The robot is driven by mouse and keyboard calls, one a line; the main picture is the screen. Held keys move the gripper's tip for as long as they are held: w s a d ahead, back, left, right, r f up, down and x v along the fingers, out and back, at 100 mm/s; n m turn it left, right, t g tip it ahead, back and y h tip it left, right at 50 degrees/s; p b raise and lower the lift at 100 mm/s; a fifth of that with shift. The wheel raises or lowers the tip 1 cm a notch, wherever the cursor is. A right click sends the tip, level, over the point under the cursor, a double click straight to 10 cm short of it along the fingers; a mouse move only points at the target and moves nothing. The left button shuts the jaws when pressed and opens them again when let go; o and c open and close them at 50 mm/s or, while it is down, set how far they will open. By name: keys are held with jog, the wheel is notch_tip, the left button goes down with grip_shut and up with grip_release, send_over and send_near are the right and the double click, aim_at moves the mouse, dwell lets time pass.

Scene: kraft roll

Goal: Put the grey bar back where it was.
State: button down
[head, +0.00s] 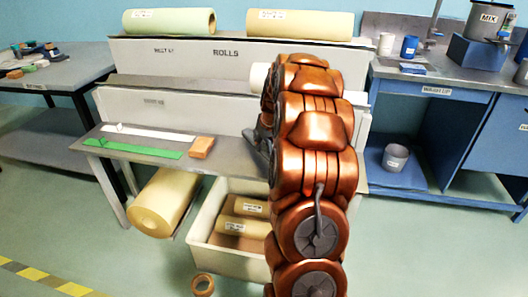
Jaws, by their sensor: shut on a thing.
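My gripper (259,140) is dark grey and shows only in part, at the left side of my copper-coloured arm, over the right part of the grey bench top (228,163). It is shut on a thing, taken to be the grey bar. The arm covers most of that spot, and I cannot tell the bar's outline from the grey fingers. No separate grey bar shows lying on the open part of the bench.
A white strip (150,132), a green strip (130,148) and an orange block (201,147) lie on the bench. Behind stands the roll rack (190,52). Below are a large kraft roll (162,202) and a crate (212,255). A tape ring (203,285) lies on the floor.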

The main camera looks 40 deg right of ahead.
aim_at(265, 148)
jog(key=shift+f, duration=1.5)
jog(key=shift+f, duration=0.1)
jog(key=c, duration=0.7)
grip_release()
